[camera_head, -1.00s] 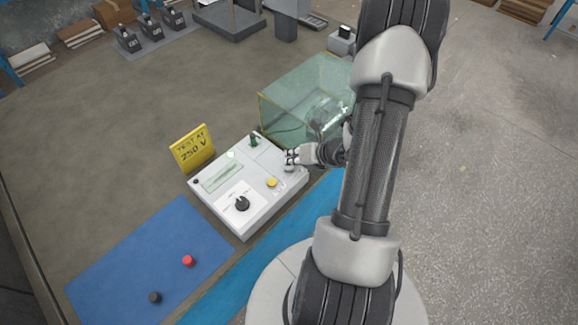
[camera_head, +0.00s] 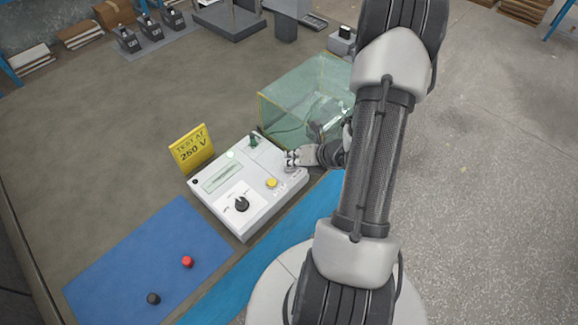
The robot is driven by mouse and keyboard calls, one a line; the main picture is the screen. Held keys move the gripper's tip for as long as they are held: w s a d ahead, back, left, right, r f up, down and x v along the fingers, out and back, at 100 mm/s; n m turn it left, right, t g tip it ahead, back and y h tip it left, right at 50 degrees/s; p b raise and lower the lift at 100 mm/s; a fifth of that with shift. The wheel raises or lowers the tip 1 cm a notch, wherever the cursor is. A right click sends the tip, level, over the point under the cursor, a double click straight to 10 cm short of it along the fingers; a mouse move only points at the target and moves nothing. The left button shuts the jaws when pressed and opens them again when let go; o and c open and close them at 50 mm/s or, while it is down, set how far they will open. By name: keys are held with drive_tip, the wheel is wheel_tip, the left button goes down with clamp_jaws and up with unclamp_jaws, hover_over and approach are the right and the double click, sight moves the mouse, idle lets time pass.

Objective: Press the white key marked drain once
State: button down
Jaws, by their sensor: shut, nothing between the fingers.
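A white tester box (camera_head: 248,222) sits left of centre, with a black dial (camera_head: 242,204), a yellow button (camera_head: 271,183), a pale display (camera_head: 223,175) and a green part (camera_head: 254,141) on its top. My gripper (camera_head: 289,160) is shut and empty, low over the right-hand part of the box's top, beyond the yellow button. I cannot tell whether its tips touch the panel. A small pale round piece shows just under the fingers, but no drain marking is readable, and the white key cannot be told apart at this size.
A clear green-tinted enclosure (camera_head: 285,90) stands just behind my gripper. A yellow sign (camera_head: 192,149) reading "TEST AT 250 V" stands left of the box. A blue mat (camera_head: 140,255) holds a red cap (camera_head: 187,261) and a black cap (camera_head: 153,298).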

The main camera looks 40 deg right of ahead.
drive_tip(key=shift+r, duration=0.1)
drive_tip(key=shift+r+p, duration=0.65)
drive_tip(key=shift+r, duration=0.05)
drive_tip(key=shift+r, duration=0.1)
wheel_tip(320, 180, up, 5)
drive_tip(key=p, duration=0.4)
idle(0.6)
